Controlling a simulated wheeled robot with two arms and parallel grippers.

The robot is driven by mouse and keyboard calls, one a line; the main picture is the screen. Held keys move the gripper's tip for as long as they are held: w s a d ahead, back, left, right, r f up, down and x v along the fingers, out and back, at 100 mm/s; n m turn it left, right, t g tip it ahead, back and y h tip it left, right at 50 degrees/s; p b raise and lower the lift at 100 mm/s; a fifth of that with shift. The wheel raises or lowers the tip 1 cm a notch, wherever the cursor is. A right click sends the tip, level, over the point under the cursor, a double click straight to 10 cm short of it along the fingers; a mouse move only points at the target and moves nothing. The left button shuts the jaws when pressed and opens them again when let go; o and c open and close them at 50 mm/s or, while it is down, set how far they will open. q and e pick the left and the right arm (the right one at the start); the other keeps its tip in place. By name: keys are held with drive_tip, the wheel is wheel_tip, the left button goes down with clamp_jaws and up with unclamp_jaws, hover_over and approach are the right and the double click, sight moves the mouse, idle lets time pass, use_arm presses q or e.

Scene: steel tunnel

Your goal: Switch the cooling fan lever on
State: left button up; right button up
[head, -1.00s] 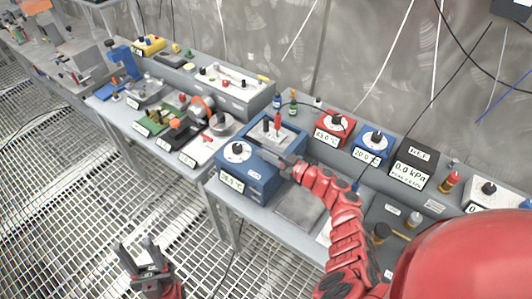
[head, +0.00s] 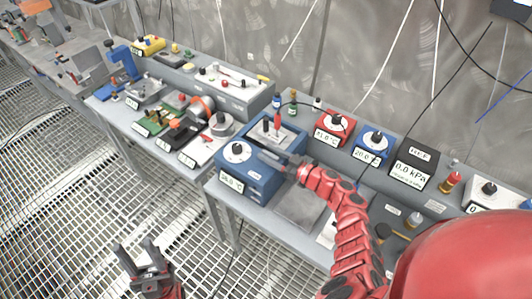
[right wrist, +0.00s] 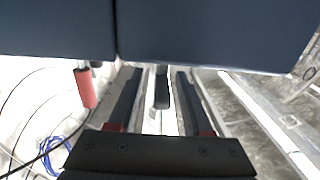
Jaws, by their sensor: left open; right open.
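A blue box (head: 248,172) with a white dial and a display stands on the middle bench. I cannot read which is the cooling fan lever. My right gripper (head: 272,158) is open beside the blue box. In the right wrist view its open fingers (right wrist: 158,88) are on either side of a dark lever-like piece (right wrist: 162,92); contact cannot be told. The red handle (right wrist: 86,88) is outside them, to the left. My left gripper (head: 134,248) is open and empty above the grating floor.
Red (head: 332,131) and blue (head: 371,143) dial units and a black pressure display (head: 411,168) stand to the right. A flat grey plate (head: 299,206) lies in front. Small bottles stand behind the blue box. Cables hang along the wall.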

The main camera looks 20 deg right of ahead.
sight(279, 159)
drive_tip(key=b+v, duration=0.1)
drive_tip(key=v, duration=0.5)
drive_tip(key=shift+s+b, duration=0.1)
drive_tip(key=shift+b, duration=0.2)
